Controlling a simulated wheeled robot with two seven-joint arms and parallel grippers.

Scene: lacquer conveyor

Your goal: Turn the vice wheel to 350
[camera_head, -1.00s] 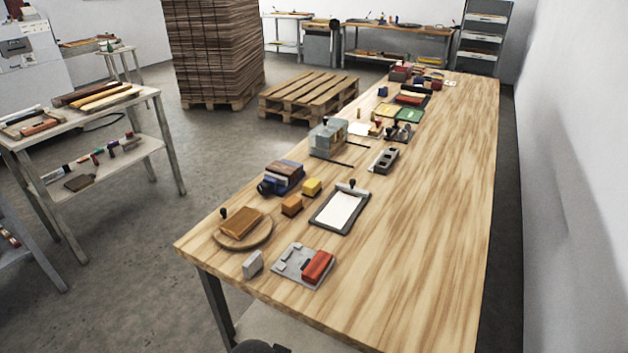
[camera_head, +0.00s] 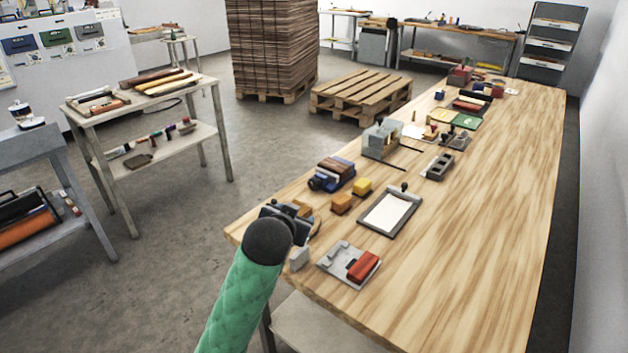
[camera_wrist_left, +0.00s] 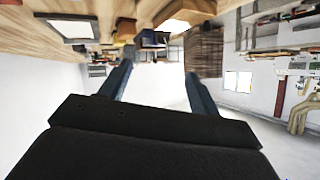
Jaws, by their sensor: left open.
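A small blue vice-like block with brown jaws (camera_head: 333,172) stands on the left edge of the long wooden table, with a dark round part, perhaps its wheel (camera_head: 316,184), on its near left side. I cannot read any marking on it. My left gripper (camera_head: 290,212), at the end of a green-sleeved arm, is above the table's near left corner, short of the vice and apart from it. In the left wrist view, which is upside down, its two fingers (camera_wrist_left: 160,85) are spread with nothing between them. My right gripper is out of view.
Orange (camera_head: 341,204) and yellow (camera_head: 362,186) blocks lie beside the vice. A clipboard-like frame (camera_head: 413,220), a grey plate with a red block (camera_head: 330,262) and a grey machine (camera_head: 378,152) stand nearby. The right side of the wooden table (camera_head: 480,240) is clear.

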